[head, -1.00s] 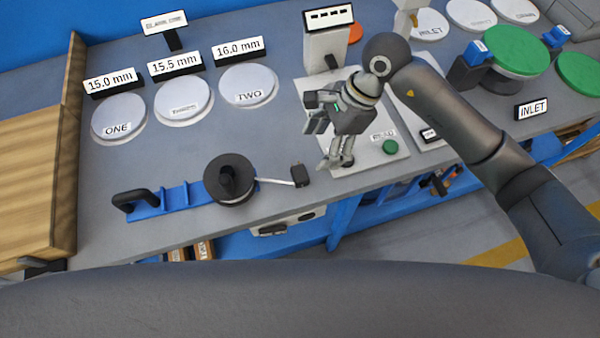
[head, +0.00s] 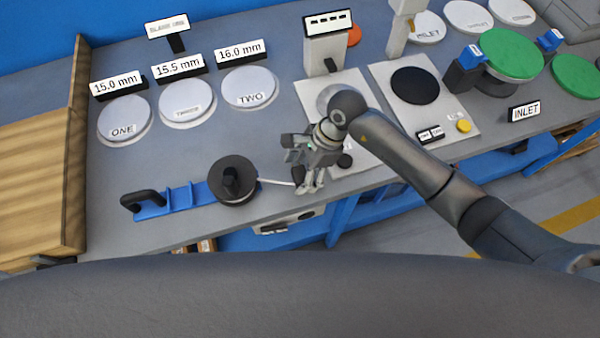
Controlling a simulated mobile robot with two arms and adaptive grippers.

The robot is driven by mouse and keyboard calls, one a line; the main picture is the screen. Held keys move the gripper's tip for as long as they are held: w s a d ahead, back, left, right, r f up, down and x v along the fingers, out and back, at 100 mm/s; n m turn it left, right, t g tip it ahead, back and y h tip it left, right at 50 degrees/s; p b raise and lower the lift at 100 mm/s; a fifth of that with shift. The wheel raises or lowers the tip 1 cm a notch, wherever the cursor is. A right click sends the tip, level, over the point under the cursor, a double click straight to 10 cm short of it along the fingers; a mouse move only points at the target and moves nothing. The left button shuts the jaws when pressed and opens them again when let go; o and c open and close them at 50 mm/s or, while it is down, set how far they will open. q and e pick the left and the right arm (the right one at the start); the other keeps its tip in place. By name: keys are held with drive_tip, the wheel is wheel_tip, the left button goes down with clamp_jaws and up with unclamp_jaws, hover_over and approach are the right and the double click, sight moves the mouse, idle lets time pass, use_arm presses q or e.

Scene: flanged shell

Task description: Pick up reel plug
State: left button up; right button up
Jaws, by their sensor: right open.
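The reel plug (head: 298,174) is a small dark block at the end of a pale cable (head: 275,182) that runs right from the black reel (head: 231,181). My right gripper (head: 308,188) is open, pointing down at the plug near the table's front edge. Its fingers cover part of the plug, and I cannot tell whether they touch it. My left gripper is not in view.
The reel sits on a blue holder with a black handle (head: 143,200). Round plates labelled ONE (head: 124,121), TWICE and TWO (head: 249,89) lie behind. Pale stations stand behind my right gripper and to its right. The table's front edge is close.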

drive_tip(key=shift+c, duration=0.3)
drive_tip(key=c, duration=1.1)
drive_tip(key=shift+r, duration=0.1)
